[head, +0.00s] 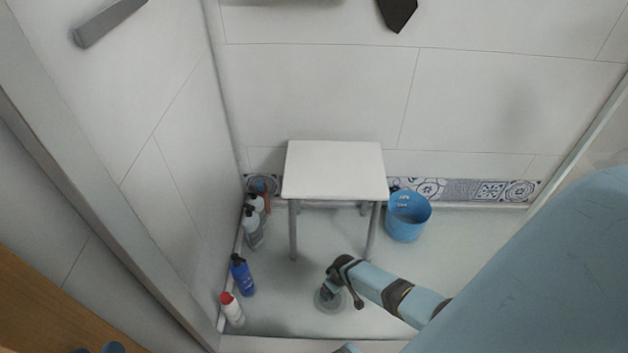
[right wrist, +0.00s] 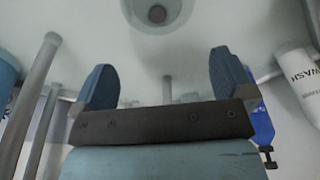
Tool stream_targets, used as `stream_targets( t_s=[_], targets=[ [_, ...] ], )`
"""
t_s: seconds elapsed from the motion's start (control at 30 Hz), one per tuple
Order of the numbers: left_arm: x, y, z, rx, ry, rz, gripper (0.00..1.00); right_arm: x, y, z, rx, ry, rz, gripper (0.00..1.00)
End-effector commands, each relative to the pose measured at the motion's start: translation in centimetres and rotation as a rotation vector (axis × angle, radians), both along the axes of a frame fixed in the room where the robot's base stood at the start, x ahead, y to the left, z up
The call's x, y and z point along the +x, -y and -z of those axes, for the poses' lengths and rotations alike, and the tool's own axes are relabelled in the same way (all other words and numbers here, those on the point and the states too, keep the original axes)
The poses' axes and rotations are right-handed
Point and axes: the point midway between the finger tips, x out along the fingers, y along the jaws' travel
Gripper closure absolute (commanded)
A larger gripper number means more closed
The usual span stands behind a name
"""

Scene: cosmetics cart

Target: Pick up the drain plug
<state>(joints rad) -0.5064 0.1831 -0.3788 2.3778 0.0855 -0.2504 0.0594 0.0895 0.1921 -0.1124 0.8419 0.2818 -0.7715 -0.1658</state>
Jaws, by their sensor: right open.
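The drain plug (right wrist: 157,14) is a small dark round piece in the middle of a pale round drain in the floor, at the top edge of the right wrist view. In the head view the round drain (head: 328,303) shows as a grey disc, partly hidden by my right gripper (head: 336,287). My right gripper (right wrist: 164,80) is open, with nothing between its two blue fingers. The plug lies beyond the fingertips in the wrist picture, apart from them. Two small dark blue tips at the bottom left of the head view may be my left gripper, mostly cut off.
A white stool (head: 335,172) stands by the back wall, with a blue bucket (head: 407,216) to its right. Several bottles line the left wall, including a blue bottle (head: 242,275) and a white bottle with a red cap (head: 232,309). Floor right of the drain is clear.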

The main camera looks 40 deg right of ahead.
Motion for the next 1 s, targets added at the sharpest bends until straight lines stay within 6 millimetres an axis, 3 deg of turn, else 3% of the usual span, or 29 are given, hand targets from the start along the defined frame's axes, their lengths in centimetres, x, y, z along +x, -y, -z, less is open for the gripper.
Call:
stream_targets(
  t_s=[0.17,0.3,0.4,0.5,0.77,1.0],
  targets=[
    [-0.1,0.4,-0.7,-0.034,0.052,0.013,0.57,0.2,0.2,1.6,0.001,-0.009,0.005,0.00],
    [-0.5,1.1,-2.9,-0.110,0.167,0.043,0.57,0.6,0.1,4.2,0.002,-0.008,0.006,0.00],
    [-0.2,1.3,-0.2,-0.077,0.088,0.058,0.57,0.9,0.0,6.5,0.002,-0.007,0.005,0.00],
    [-0.1,1.5,1.4,-0.054,0.037,0.073,0.57,1.1,0.0,7.9,0.002,-0.008,0.005,0.00],
    [0.0,1.6,3.1,-0.023,-0.026,0.092,0.57,1.4,0.1,9.3,0.001,-0.007,0.004,0.00],
    [-0.1,1.9,7.3,0.032,-0.133,0.131,0.57,1.7,0.4,12.6,0.001,-0.006,0.004,0.00]
  ],
)
